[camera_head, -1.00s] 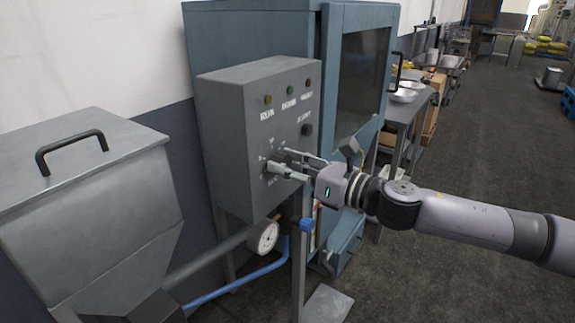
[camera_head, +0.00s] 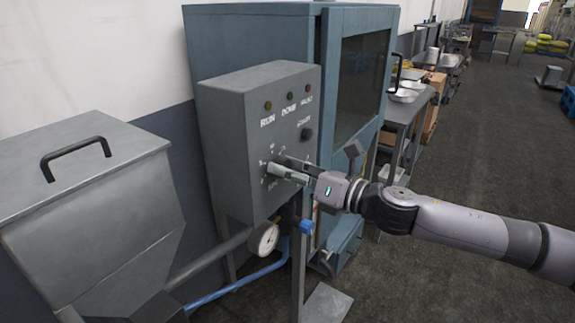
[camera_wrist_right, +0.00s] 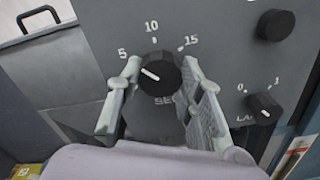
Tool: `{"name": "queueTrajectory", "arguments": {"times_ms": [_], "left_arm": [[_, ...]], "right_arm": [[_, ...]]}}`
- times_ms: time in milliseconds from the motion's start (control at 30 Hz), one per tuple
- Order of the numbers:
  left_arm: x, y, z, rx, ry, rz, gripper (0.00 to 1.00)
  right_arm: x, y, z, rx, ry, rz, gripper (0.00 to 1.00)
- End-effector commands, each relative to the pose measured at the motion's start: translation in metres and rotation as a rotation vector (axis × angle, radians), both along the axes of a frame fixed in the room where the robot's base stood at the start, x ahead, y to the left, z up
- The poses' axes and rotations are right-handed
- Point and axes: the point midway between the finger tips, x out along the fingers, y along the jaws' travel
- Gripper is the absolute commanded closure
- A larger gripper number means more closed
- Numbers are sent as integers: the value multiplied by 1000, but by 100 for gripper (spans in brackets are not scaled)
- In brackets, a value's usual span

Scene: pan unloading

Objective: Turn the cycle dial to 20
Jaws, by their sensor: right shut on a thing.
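The cycle dial (camera_wrist_right: 158,73) is a round black knob with a white pointer line, on a grey control box (camera_head: 232,150). In the right wrist view its line points up and left, toward the 5 mark. Marks 5, 10 and 15 show around it; no 20 is visible. My right gripper (camera_head: 276,168) reaches the box front from the right, its fingers on either side of the dial and shut on it. In the head view the fingers mostly hide the dial. My left gripper is not in view.
A second black knob marked 0 and 1 (camera_wrist_right: 264,108) and a black button (camera_wrist_right: 275,25) sit right of the dial. A grey hopper with a black handle (camera_head: 75,152) stands left.

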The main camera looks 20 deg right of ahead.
Motion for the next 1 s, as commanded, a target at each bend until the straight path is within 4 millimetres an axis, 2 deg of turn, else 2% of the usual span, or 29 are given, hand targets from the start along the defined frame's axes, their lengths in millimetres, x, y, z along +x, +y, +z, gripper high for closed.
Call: {"name": "queueTrajectory", "arguments": {"times_ms": [33, 1000], "left_arm": [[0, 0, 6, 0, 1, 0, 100], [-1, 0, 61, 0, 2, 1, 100]], "right_arm": [[0, -1, 2, 35, 30, -2, 94], [0, 0, 3, 764, 597, -3, 94]]}}
